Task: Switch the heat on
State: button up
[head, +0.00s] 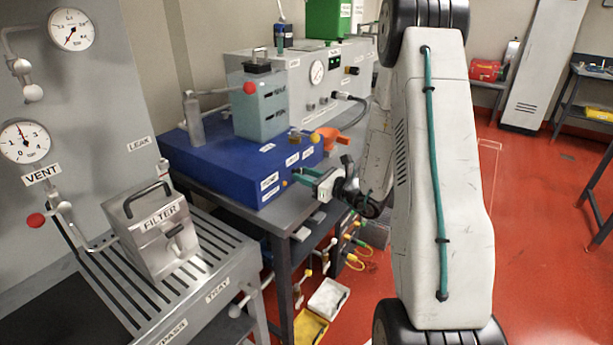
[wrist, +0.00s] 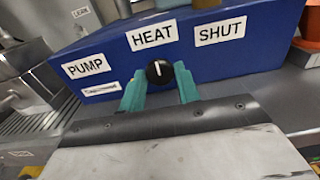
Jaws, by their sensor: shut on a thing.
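In the wrist view a black round knob (wrist: 158,72) with a white pointer line is on the front face of the blue box (wrist: 250,55). The line points about straight up, toward the HEAT label (wrist: 153,36). The PUMP label (wrist: 86,66) is to its left and the SHUT label (wrist: 220,32) to its right. My gripper (wrist: 160,83) has its teal fingers on both sides of the knob, shut on it. In the head view my gripper (head: 300,176) is at the front of the same blue box (head: 190,160); the knob is not clear there.
A grey-green tank with a red-tipped lever (head: 262,108) stands on the blue box. An orange funnel-like piece (head: 328,138) is beside it. The FILTER box (head: 155,235) sits on a slatted tray at left. Red floor (head: 545,200) is open at right.

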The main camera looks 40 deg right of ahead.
jog(key=shift+m, duration=0.3)
jog(key=m, duration=0.5)
jog(key=shift+m, duration=0.3)
jog(key=m, duration=0.5)
jog(key=shift+m, duration=0.3)
jog(key=o, duration=0.9)
jog(key=shift+o, duration=0.2)
jog(key=v, duration=0.8)
